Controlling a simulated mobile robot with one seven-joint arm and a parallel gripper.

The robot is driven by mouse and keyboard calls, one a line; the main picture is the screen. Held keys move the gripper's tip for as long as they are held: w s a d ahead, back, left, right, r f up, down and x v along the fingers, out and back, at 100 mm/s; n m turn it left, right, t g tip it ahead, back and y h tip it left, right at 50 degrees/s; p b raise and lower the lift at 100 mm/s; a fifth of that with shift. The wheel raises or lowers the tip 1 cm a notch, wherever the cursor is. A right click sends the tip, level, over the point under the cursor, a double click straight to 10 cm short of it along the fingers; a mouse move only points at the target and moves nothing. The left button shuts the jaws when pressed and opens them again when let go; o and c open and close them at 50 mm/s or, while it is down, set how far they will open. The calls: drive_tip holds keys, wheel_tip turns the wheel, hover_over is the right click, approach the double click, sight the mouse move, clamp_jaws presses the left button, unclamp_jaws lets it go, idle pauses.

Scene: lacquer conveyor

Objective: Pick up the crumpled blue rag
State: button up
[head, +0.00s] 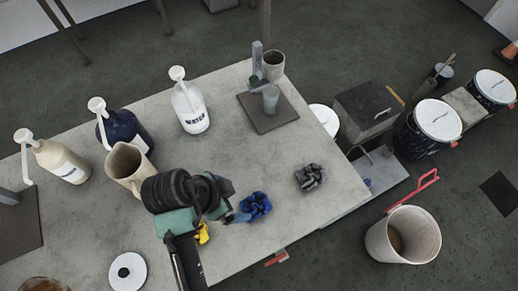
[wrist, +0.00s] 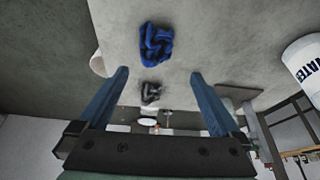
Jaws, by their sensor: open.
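The crumpled blue rag (head: 257,204) lies on the grey tabletop near its front edge, just right of my gripper (head: 232,207) in the head view. In the wrist view the blue rag (wrist: 157,45) is near the top middle, beyond the fingertips. My gripper (wrist: 160,74) is open, with its two blue fingers spread wide and nothing between them. One finger shows beside the rag's left side in the head view; whether it touches the rag I cannot tell. My arm hides part of the gripper there.
A crumpled dark grey rag (head: 309,177) lies right of the blue one; it also shows in the wrist view (wrist: 151,92). A beige pitcher (head: 124,163) and several pump bottles stand left and behind. A dark plate (head: 251,113) holds cups. Bare tabletop surrounds the rags.

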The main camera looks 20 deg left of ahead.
sight(254, 205)
drive_tip(key=x, duration=0.4)
drive_tip(key=p+x, duration=0.1)
drive_tip(key=x, duration=0.3)
drive_tip(key=p+x, duration=0.1)
drive_tip(key=x, duration=0.3)
drive_tip(key=shift+s+d+f, duration=0.25)
drive_tip(key=shift+d+f, duration=0.1)
drive_tip(key=shift+f, duration=0.1)
drive_tip(key=c, duration=1.1)
